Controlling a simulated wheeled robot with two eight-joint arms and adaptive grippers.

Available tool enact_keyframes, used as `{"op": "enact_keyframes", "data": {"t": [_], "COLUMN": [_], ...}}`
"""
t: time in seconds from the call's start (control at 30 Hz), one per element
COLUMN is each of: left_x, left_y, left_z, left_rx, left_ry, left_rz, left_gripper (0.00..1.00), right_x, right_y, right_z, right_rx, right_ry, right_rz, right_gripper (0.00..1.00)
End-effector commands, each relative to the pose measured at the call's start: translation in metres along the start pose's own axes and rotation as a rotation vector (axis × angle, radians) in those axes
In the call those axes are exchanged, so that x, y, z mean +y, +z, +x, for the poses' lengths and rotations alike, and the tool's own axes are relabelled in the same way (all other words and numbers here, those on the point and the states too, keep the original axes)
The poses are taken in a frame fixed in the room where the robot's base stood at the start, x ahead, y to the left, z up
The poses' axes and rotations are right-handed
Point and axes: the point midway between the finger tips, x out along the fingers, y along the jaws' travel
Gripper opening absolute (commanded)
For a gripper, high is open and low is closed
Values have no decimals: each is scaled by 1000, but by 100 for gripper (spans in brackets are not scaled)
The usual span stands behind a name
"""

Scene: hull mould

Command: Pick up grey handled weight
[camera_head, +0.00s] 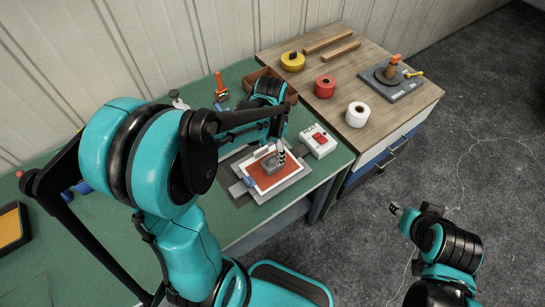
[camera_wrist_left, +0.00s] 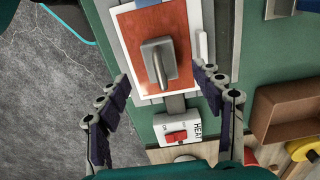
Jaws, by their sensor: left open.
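The grey handled weight (camera_wrist_left: 158,62) rests on a red-brown sheet (camera_wrist_left: 132,35) framed by a white border and a grey plate. In the head view the weight (camera_head: 271,163) is partly hidden by my left gripper (camera_head: 279,152), which is just above and beside it.
A white heat control box (camera_head: 318,141) with a red switch stands beside the plate. A brown tray (camera_wrist_left: 290,112) is near. A wooden bench holds yellow (camera_head: 292,61), red (camera_head: 325,87) and white (camera_head: 357,114) rolls. The green table's front edge is close.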

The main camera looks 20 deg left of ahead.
Motion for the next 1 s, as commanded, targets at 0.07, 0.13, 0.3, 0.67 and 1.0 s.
{"op": "enact_keyframes", "data": {"t": [0.07,0.13,0.3,0.67,1.0], "left_x": [-1,0,-1,-2,-2], "left_y": [0,0,-3,-6,-6], "left_z": [10,20,41,77,76], "left_rx": [-3,-3,-2,-2,-2], "left_ry": [3,2,2,1,1], "left_rz": [4,4,3,2,2], "left_gripper": [67,67,67,67,22], "right_x": [0,0,0,0,0], "right_y": [2,5,10,17,16], "right_z": [3,6,13,24,23], "right_rx": [0,0,0,0,0], "right_ry": [0,0,0,0,0], "right_rz": [0,0,0,0,0], "right_gripper": [40,40,40,40,40]}}
